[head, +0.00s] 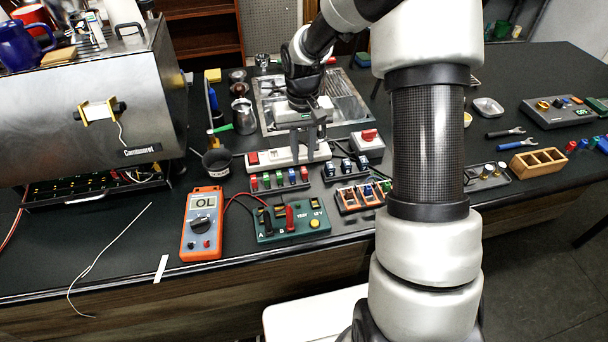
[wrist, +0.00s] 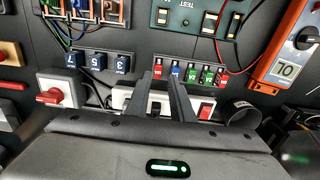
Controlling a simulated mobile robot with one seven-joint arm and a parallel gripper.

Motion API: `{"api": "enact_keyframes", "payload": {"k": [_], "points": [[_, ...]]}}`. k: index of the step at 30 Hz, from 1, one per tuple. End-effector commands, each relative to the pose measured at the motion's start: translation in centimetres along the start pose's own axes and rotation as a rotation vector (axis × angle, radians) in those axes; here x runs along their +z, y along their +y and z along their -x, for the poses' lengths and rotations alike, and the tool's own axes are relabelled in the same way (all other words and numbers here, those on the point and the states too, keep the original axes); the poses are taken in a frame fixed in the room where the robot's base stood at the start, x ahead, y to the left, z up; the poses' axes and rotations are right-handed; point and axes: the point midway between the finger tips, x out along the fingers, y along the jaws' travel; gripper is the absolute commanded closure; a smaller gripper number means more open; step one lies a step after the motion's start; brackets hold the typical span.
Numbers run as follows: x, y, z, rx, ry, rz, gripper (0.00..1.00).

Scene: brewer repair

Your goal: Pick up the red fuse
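Small coloured fuses stand in a row at the near side of the white power strip. A red fuse (head: 304,173) is at the right end of the row, with blue and green ones beside it and another red one (head: 254,182) at the left end. In the wrist view the right-end red fuse (wrist: 158,70) shows between my fingertips in the picture, and the other red one (wrist: 221,78) is at the far right of the row. My gripper (head: 309,152) is open and empty above the power strip, its fingers (wrist: 160,76) pointing down. Contact with a fuse cannot be seen.
The white power strip (head: 262,158) lies under my gripper. A grey box with a red knob (head: 369,135) stands to its right. A green tester (head: 272,229) and an orange multimeter (head: 202,228) lie nearer the front edge. A metal brewer (head: 90,105) stands at left.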

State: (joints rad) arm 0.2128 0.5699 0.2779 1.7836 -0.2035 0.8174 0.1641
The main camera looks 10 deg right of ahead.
Motion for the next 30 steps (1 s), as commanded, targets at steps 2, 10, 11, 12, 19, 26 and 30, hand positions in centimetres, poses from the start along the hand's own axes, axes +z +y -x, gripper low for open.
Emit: {"api": "enact_keyframes", "payload": {"k": [2,10,11,12,19,26,30], "points": [[0.0,0.0,-0.6,0.0,0.0,0.001,0.79],[-0.2,0.3,-3.4,-0.001,-0.003,0.0,0.79],[-0.2,0.4,-3.8,0.0,-0.003,0.0,0.79],[-0.2,0.3,-4.5,0.0,-0.003,0.0,0.79],[-0.3,0.3,-6.0,0.0,0.003,0.001,0.79],[-0.3,0.3,-6.0,0.0,0.002,0.001,0.91],[-0.3,0.3,-6.0,0.0,0.002,0.001,1.0]]}}
